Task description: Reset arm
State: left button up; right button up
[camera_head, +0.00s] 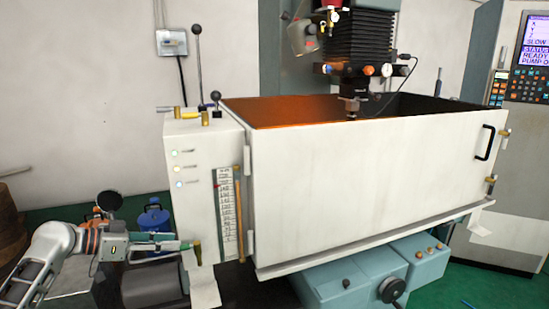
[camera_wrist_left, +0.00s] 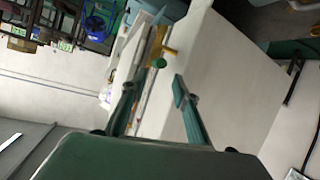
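My left arm comes in from the lower left of the head view. Its gripper (camera_head: 185,246) is beside the lower front corner of the white machine enclosure (camera_head: 360,175), close to a small brass fitting (camera_head: 197,252). In the left wrist view, the two fingers of the left gripper (camera_wrist_left: 157,85) are spread apart with nothing between them. A brass fitting with a green knob (camera_wrist_left: 159,63) shows beyond the fingertips, against the white enclosure wall (camera_wrist_left: 225,75). Whether the fingers touch the enclosure cannot be told. My right gripper is not in view.
A spindle head (camera_head: 365,70) hangs over the enclosure's open top. Levers with black knobs (camera_head: 215,96) stand on the left cabinet. A control panel (camera_head: 532,60) is at the far right. A blue container (camera_head: 153,217) stands on the green floor behind my left arm.

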pick_arm(q)
jog(key=s+d+f+n+y, duration=0.1)
jog(key=s+d+f+y, duration=0.1)
jog(key=s+f, duration=0.5)
jog(key=s+d+f+n+y, duration=0.1)
jog(key=s+f+n+y, duration=0.1)
jog(key=f, duration=1)
jog(key=s+d+f+n+y, duration=0.1)
jog(key=s+d+f, duration=0.1)
jog(key=s+f, duration=0.5)
jog(key=s+d+f+t+y, duration=0.1)
jog(key=s+d+f, duration=0.1)
jog(key=s, duration=0.8)
jog(key=s+d+f+n+t+y, duration=0.1)
jog(key=s+f, duration=0.3)
jog(key=s, duration=0.6)
jog(key=shift+d+f+t+y, duration=0.15)
jog(key=shift+d+t+y, duration=0.25)
jog(key=shift+d+y, duration=0.35)
